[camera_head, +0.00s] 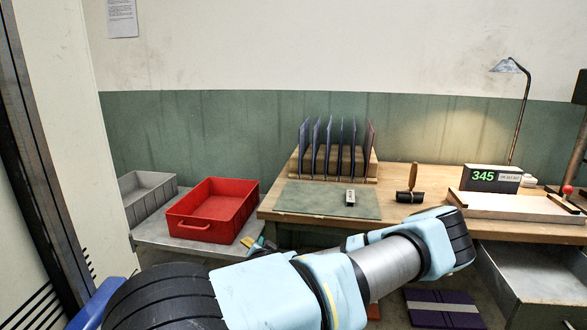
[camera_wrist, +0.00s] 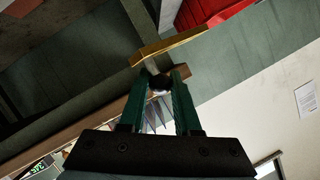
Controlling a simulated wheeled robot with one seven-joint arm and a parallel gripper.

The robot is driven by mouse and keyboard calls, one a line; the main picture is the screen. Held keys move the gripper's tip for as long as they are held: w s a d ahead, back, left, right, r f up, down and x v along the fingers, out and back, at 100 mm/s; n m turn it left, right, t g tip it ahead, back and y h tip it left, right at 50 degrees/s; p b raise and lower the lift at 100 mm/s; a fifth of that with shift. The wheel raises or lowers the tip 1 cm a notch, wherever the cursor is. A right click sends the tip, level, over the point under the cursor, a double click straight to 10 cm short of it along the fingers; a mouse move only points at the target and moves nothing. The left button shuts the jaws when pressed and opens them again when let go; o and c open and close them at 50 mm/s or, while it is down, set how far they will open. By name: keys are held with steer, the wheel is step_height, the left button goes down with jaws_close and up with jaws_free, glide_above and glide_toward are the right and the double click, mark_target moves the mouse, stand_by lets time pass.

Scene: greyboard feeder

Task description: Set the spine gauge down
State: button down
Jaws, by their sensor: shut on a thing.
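My gripper (camera_wrist: 158,84) shows in the wrist view with its two green fingers closed around a small dark piece. A gold-coloured bar (camera_wrist: 172,46) lies just beyond the fingertips, joined to that piece as far as I can tell. I take this to be the spine gauge, held in the air.
A rack (camera_head: 296,164) with several upright dark boards stands behind the mat. A roller (camera_head: 410,186), a "345" display (camera_head: 490,178) and a pale tray (camera_head: 515,207) are to the right. A red bin (camera_head: 181,225) and grey bin (camera_head: 134,205) stand left. An open drawer (camera_head: 535,273) juts out at lower right.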

steer(key=s+a+f, duration=0.1)
steer(key=s+f, duration=0.3)
steer(key=s, duration=0.7)
steer(key=shift+a+f+h, duration=0.2)
steer(key=shift+a+h, duration=0.15)
steer(key=shift+h, duration=0.05)
steer(key=shift+m, duration=0.3)
steer(key=shift+a, duration=0.1)
